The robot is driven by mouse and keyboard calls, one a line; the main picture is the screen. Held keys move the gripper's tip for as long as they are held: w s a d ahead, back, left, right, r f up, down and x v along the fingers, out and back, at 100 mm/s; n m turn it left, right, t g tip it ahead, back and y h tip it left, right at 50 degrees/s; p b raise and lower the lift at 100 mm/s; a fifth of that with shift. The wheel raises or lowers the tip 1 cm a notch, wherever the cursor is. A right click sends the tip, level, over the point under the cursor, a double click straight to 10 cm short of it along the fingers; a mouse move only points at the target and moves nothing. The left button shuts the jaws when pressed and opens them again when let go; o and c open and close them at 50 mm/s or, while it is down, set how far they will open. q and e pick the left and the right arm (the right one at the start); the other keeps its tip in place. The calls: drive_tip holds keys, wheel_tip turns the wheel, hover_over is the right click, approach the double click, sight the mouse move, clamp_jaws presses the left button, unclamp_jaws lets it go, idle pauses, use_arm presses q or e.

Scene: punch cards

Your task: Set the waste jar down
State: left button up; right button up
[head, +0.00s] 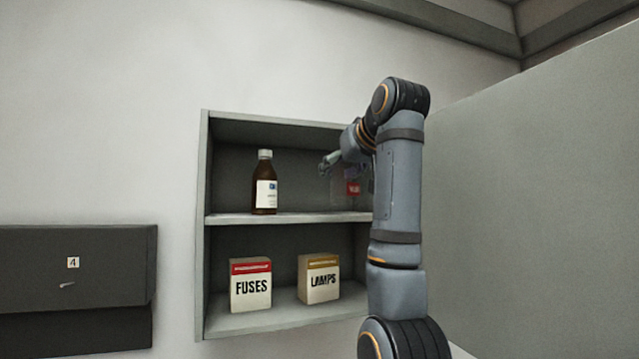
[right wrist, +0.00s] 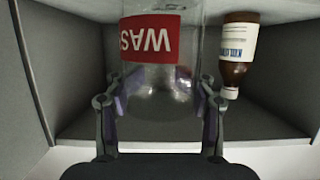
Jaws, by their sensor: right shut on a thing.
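The waste jar (head: 353,187) is clear glass with a red label, in the upper compartment of the wall shelf, at its right side and partly hidden by my right arm. My right gripper (head: 332,163) reaches into that compartment. In the right wrist view the jar (right wrist: 150,40) appears upside down, its label reading "WAS". The fingers of the right gripper (right wrist: 160,92) are shut on it from both sides. The jar's base is near the shelf board (head: 290,217); I cannot tell whether it touches. My left gripper is not in view.
A brown bottle (head: 265,184) stands left of the jar on the same board; it also shows in the right wrist view (right wrist: 236,55). A FUSES box (head: 250,285) and a LAMPS box (head: 319,279) stand below. A grey panel (head: 540,200) is at the right.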

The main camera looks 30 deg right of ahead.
drive_tip(key=w+p, duration=0.1)
drive_tip(key=w, duration=0.2)
drive_tip(key=w+d+p, duration=0.1)
drive_tip(key=w, duration=0.2)
drive_tip(key=w+d+p, duration=0.1)
drive_tip(key=w, duration=0.2)
drive_tip(key=shift+w+d+f+p, duration=0.15)
drive_tip(key=shift+w+d+p, duration=0.05)
drive_tip(key=shift+p, duration=0.2)
drive_tip(key=shift+w+f, duration=0.1)
drive_tip(key=shift+w, duration=0.1)
drive_tip(key=shift+s, duration=0.1)
drive_tip(key=w+p, duration=0.2)
drive_tip(key=w+r+p, duration=0.1)
drive_tip(key=p, duration=0.1)
drive_tip(key=shift+w+d, duration=0.4)
drive_tip(key=shift+w+f, duration=0.15)
drive_tip(key=shift+f, duration=0.75)
drive_tip(key=shift+w+d+f+b, duration=0.2)
drive_tip(key=shift+f+b, duration=0.1)
drive_tip(key=shift+f, duration=0.15)
drive_tip(key=shift+s+a+r, duration=0.1)
drive_tip(key=shift+s, duration=0.2)
drive_tip(key=o, duration=0.8)
drive_tip(key=shift+a, duration=0.1)
drive_tip(key=o, duration=0.6)
drive_tip(key=shift+f, duration=0.2)
drive_tip(key=shift+r, duration=0.1)
